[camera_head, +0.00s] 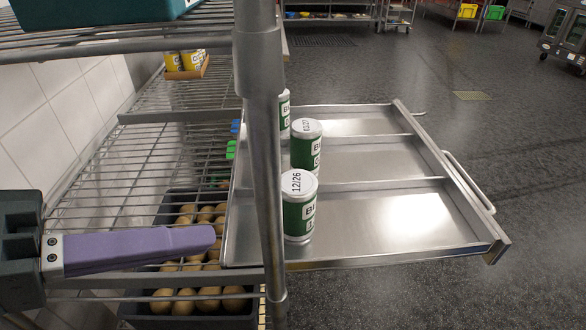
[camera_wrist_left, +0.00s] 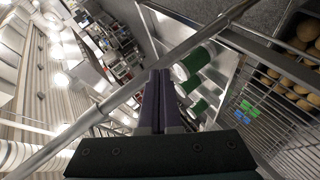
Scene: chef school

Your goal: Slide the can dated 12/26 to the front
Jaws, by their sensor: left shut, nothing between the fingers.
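The can dated 12/26 (camera_head: 298,212), green and white with a pale lid, stands upright at the left end of the nearest lane of a metal sliding tray (camera_head: 390,222). A third can (camera_head: 285,112) in the far lane is partly hidden by the shelf post. My left gripper (camera_head: 212,238), with purple fingers, is shut and empty. It is left of the 12/26 can and apart from it. Its shut fingers also show in the left wrist view (camera_wrist_left: 160,75), beside the green cans. My right gripper is not visible.
A metal post (camera_head: 262,150) stands between my left gripper and the cans in the head view. Wire shelving (camera_head: 150,150) spans the left, with a crate of potatoes (camera_head: 200,300) below. The lanes right of the cans are clear.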

